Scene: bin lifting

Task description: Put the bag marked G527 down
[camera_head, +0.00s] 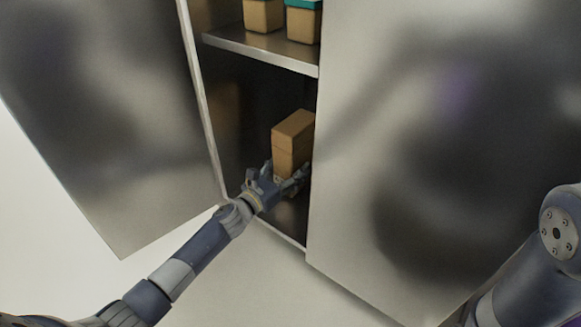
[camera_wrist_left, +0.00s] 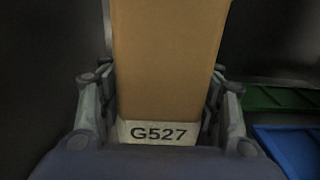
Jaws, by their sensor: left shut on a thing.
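The bag marked G527 (camera_head: 292,140) is a tall, brown, box-shaped block inside the open metal cabinet, above its lower floor. In the left wrist view the same bag (camera_wrist_left: 167,60) stands between the fingers, with its white G527 label (camera_wrist_left: 158,133) facing my camera. My left gripper (camera_head: 284,178) is shut on its lower part. The gripper (camera_wrist_left: 160,108) has one finger on each side of the bag. The hand hides the bag's underside, so I cannot tell whether it touches the surface below. My right gripper is out of view.
A shelf (camera_head: 262,52) above holds a brown block (camera_head: 263,15) and a teal-topped one (camera_head: 303,24). The left door (camera_head: 100,120) stands open; a broad metal panel (camera_head: 430,130) borders the opening's right. Green (camera_wrist_left: 275,98) and blue (camera_wrist_left: 290,145) objects lie right of the bag.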

